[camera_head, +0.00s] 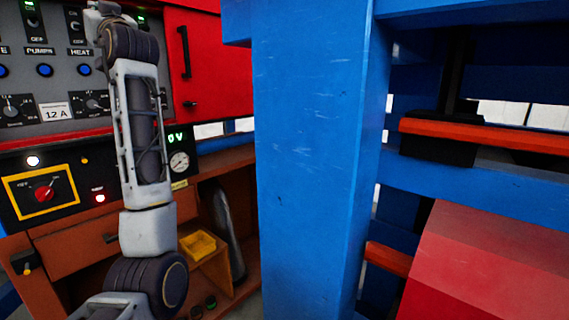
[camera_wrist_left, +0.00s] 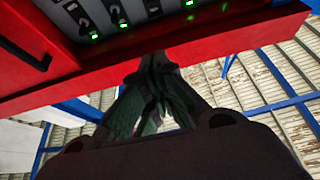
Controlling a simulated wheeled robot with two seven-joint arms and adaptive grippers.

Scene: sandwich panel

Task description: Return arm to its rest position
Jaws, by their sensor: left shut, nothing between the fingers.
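My left arm (camera_head: 145,150) rises from the bottom left of the head view, in front of the control panel (camera_head: 60,110). Its upper end reaches the top edge of that view, where the fingers cannot be made out. In the left wrist view my left gripper (camera_wrist_left: 157,62) is shut and empty. Its dark fingertips meet in front of the red lower edge of a panel (camera_wrist_left: 190,50); I cannot tell whether they touch it. My right gripper is in neither view.
A large blue post (camera_head: 310,160) stands right of the arm. A red box-like block (camera_head: 490,270) is at the lower right. Behind the arm are a red cabinet door (camera_head: 215,65), a gauge (camera_head: 179,162) and an orange-brown shelf with a yellow tray (camera_head: 198,245).

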